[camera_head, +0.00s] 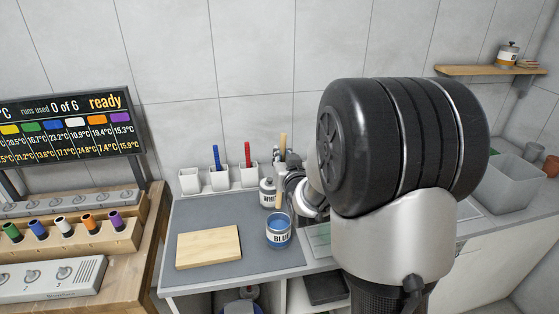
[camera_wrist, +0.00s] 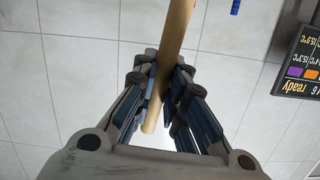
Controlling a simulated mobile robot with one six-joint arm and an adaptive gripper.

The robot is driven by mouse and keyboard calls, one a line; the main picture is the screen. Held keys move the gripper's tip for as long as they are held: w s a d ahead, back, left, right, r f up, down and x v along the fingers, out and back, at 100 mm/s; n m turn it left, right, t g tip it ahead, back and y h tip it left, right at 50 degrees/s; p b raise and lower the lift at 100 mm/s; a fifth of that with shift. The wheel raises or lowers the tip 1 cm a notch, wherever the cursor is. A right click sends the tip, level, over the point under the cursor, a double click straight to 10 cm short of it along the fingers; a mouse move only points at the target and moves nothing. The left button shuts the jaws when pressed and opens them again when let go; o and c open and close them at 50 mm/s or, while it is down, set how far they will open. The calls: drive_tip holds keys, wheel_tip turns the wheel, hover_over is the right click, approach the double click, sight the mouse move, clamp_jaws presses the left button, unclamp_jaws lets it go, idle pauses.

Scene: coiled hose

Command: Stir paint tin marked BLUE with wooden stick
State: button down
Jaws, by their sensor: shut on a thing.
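The paint tin marked BLUE (camera_head: 279,238) stands upright and open on the grey mat, with blue paint visible at its top. My gripper (camera_wrist: 161,88) is shut on the wooden stick (camera_wrist: 175,40). In the head view my gripper (camera_head: 284,174) is behind the tin in the picture, partly hidden by my arm. The stick (camera_head: 279,195) is held roughly upright, its lower part just above the BLUE tin's rim in the picture. I cannot tell whether its tip is over the tin or behind it.
A second tin, its label partly hidden (camera_head: 267,193), stands close behind the BLUE tin. A wooden board (camera_head: 209,247) lies to the left. A grey bin (camera_head: 515,176) is at right.

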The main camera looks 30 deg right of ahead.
sight(281, 197)
drive_tip(key=shift+s+d+f, duration=0.1)
drive_tip(key=shift+w+d+f+b, duration=0.1)
drive_tip(key=shift+w+f+b, duration=0.3)
drive_tip(key=shift+f, duration=0.45)
wheel_tip(281, 197, down, 13)
drive_tip(key=b, duration=0.8)
drive_tip(key=shift+s+a+r, duration=0.15)
drive_tip(key=shift+s+a, duration=0.05)
drive_tip(key=shift+s, duration=0.05)
drive_tip(key=shift+a, duration=0.15)
